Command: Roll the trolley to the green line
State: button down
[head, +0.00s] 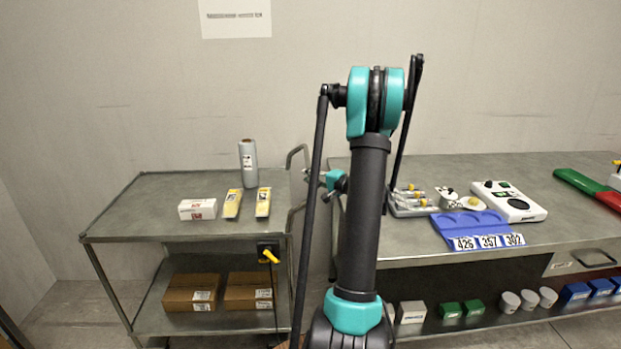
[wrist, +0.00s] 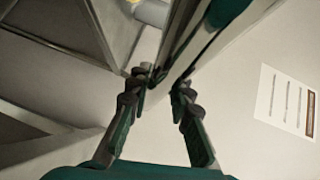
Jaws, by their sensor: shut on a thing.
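The trolley (head: 120,228) is a grey metal cart with two shelves at the left in the head view. Its curved handle (head: 298,152) rises at its right end. My gripper (head: 312,178) is at that handle, partly hidden behind my own arm. In the wrist view my gripper's two dark fingers (wrist: 163,85) close around a dark bar, which I take for the handle. No green line on the floor shows in either view.
The trolley carries a grey bottle (head: 248,164), a white box (head: 197,209) and two yellow packs (head: 233,203); cartons (head: 192,293) lie below. A grey workbench (head: 440,170) with weighing gear stands close on the right. A wall is behind.

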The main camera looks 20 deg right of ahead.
jog(key=shift+w+a, duration=0.15)
jog(key=shift+a, duration=0.45)
jog(key=c, duration=1.3)
grip_release()
jog(key=shift+c, duration=0.2)
jog(key=shift+d, duration=0.1)
jog(key=v, duration=1.2)
jog(key=shift+d+f, duration=0.1)
jog(key=shift+f, duration=0.05)
